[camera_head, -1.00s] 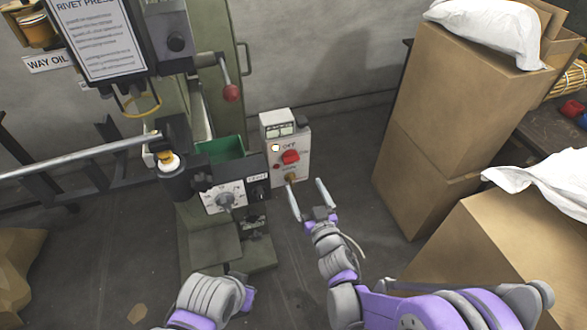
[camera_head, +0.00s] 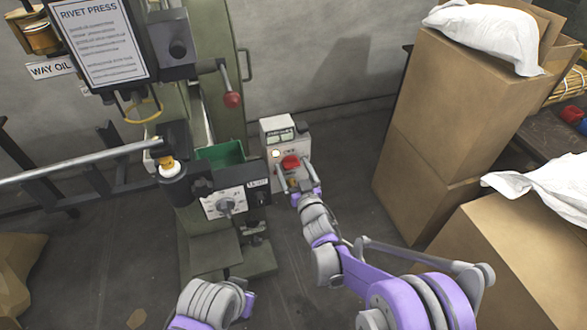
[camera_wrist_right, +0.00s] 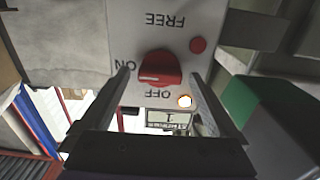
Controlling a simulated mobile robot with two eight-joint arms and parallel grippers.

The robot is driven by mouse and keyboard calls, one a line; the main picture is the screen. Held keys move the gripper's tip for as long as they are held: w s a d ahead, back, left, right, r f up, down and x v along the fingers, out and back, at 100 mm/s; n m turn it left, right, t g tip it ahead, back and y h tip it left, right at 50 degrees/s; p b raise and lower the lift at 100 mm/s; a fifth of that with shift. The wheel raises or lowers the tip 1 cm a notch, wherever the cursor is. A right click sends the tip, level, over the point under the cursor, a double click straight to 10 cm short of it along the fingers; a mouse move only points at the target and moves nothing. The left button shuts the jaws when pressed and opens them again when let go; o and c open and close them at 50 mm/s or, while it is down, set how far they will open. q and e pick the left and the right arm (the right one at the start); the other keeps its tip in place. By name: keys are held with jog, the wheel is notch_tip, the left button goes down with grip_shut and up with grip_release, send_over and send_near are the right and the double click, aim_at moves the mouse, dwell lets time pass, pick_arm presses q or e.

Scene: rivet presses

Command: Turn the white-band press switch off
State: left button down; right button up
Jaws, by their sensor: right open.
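The switch box (camera_head: 277,137) is light grey-white and stands to the right of the press. Its red rotary knob (camera_head: 290,162) also shows in the right wrist view (camera_wrist_right: 160,68), where its pale mark lies on the side of the ON label. OFF and FREE labels, a lit lamp (camera_wrist_right: 184,101) and a red button (camera_wrist_right: 198,45) are around it. My right gripper (camera_head: 296,174) is open, its fingers in front of the box face and on either side of the knob in the wrist view (camera_wrist_right: 161,75). Contact cannot be told. My left gripper is not visible.
The green rivet press (camera_head: 172,115) stands left of the box, with a red-ended lever (camera_head: 232,99) and a dial panel (camera_head: 225,202). Tall cardboard boxes (camera_head: 440,110) stand at right. Floor between them is clear.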

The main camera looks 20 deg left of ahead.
jog(key=shift+c, duration=0.3)
jog(key=c, duration=1.3)
jog(key=shift+n, duration=0.4)
jog(key=n, duration=0.7)
jog(key=shift+s+a+p, duration=0.1)
jog(key=shift+p, duration=0.2)
jog(key=n+p, duration=0.1)
jog(key=n, duration=0.4)
jog(key=shift+n, duration=0.4)
jog(key=n+p, duration=0.1)
jog(key=n, duration=0.3)
jog(key=shift+f, duration=0.2)
jog(key=shift+n+p, duration=0.3)
